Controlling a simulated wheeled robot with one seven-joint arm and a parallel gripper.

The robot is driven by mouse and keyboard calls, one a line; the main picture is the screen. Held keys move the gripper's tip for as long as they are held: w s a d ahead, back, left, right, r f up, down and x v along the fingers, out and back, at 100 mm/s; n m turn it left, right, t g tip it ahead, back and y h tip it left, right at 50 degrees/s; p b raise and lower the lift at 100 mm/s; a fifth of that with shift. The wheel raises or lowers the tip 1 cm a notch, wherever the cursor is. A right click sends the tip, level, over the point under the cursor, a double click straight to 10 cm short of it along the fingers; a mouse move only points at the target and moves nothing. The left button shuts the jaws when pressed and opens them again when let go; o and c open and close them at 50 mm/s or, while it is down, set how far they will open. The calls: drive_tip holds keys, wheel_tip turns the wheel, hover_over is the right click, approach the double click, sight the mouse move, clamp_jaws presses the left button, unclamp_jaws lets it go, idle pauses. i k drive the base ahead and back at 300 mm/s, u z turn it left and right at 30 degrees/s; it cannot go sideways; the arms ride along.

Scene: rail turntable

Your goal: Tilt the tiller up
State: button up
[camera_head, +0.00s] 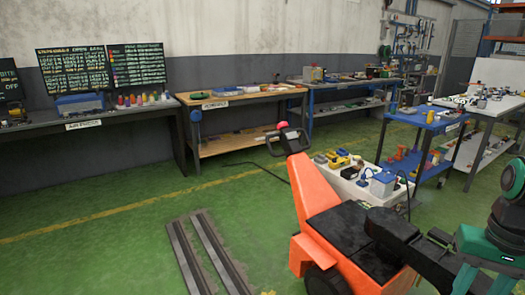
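The tiller (312,184) is an orange arm on an orange wheeled machine (309,250). It rises from the machine and leans back to the left. At its top is a black loop handle (301,138) with a red button. The machine has a black top and a dark wheel low at the front. My arm, teal and black, comes in from the right edge. Its dark end, which seems to be my gripper (388,226), is over or beside the machine's right side, well below and right of the handle. Its fingers cannot be made out, and I cannot tell whether it touches the machine.
Two metal rails (207,255) lie on the green floor to the left. A low white table (352,186) with small items stands behind the machine. A blue cart (429,121) is at right. Workbenches (241,98) line the wall.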

sight(313, 195)
drive_tip(key=u, duration=0.55)
drive_tip(key=i, duration=0.9)
drive_tip(key=u, duration=0.7)
drive_tip(key=i, duration=1.15)
drive_tip(key=z, duration=0.3)
drive_tip(key=i, duration=1.05)
drive_tip(key=z, duration=0.95)
drive_tip(key=i, duration=0.5)
drive_tip(key=z, duration=0.35)
